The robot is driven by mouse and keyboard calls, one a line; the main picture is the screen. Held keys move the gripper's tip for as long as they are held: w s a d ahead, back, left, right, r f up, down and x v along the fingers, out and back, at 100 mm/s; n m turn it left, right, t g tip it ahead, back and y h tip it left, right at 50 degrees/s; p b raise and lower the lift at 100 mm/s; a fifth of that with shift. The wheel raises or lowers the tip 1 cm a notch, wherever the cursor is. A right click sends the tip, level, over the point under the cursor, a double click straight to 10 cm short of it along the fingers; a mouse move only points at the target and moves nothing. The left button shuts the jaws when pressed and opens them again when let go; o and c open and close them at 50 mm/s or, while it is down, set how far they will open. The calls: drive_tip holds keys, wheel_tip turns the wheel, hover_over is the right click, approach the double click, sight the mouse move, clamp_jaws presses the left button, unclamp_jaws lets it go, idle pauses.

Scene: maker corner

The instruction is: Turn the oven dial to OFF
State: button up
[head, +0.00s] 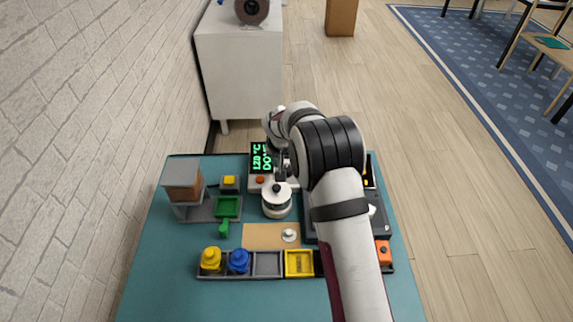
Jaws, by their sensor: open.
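A small white unit with a black display (261,158), which I take to be the oven, stands at the back of the teal table. Green text reads 120 °C, with a second line starting "DO" and cut off by my arm. A red-orange button (260,180) sits on its near side. My gripper (281,172) points down at the right part of this unit; its dark fingers are small and partly covered by my own arm. I see nothing held. The dial cannot be made out; it may be hidden behind my gripper or arm.
A white round pot with a black knob (277,201) stands just in front of my gripper. A grey-and-brown hopper (182,183) and green tray (228,207) are left. Yellow (211,258) and blue (239,260) knobbed pieces sit in the front rack. My arm covers the table's right-middle.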

sight(287, 167)
drive_tip(key=shift+x, duration=1.9)
drive_tip(key=shift+c, duration=0.3)
clamp_jaws()
